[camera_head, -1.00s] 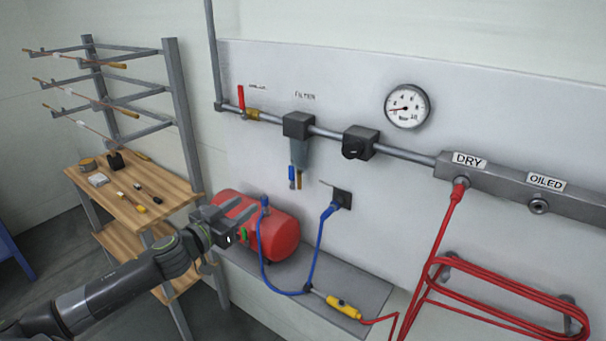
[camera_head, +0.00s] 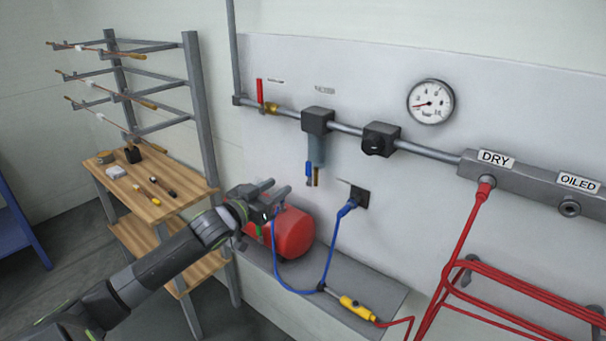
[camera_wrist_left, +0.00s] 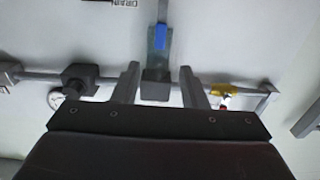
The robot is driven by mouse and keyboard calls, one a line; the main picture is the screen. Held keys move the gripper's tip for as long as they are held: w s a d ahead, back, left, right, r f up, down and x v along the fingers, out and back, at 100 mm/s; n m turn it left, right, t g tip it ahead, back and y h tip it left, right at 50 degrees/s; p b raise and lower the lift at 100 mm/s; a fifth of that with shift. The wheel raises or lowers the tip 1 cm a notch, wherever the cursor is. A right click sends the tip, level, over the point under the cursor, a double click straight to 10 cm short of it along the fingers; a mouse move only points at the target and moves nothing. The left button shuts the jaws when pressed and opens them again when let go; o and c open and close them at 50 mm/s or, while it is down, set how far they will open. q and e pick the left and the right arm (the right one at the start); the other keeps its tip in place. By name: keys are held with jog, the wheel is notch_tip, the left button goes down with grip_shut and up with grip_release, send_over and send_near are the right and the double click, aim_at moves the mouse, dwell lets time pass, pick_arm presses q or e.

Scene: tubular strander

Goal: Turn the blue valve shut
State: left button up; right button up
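The blue valve (camera_head: 308,169) is a small blue handle under the filter bowl (camera_head: 316,148) on the wall pipe, with a brass-coloured piece beside it. It hangs vertically. My left gripper (camera_head: 277,189) is open and empty, below and left of the valve in the head view, apart from it. In the left wrist view the picture is upside down: the blue valve (camera_wrist_left: 161,37) lies beyond and between the two spread fingers of my left gripper (camera_wrist_left: 161,76). My right gripper is not in view.
A red tank (camera_head: 292,234) with a blue hose stands on a ledge right below the left gripper. A red-handled valve (camera_head: 260,92), a black regulator (camera_head: 380,139) and a gauge (camera_head: 430,101) are on the wall. A wooden workbench (camera_head: 150,205) is at left.

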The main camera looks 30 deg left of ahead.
aim_at(307, 168)
pick_arm(q)
jog(key=w, duration=0.7)
jog(key=w+d, duration=0.1)
jog(key=w, duration=0.3)
jog(key=shift+w+b, duration=0.25)
jog(key=shift+b, duration=0.1)
grip_shut()
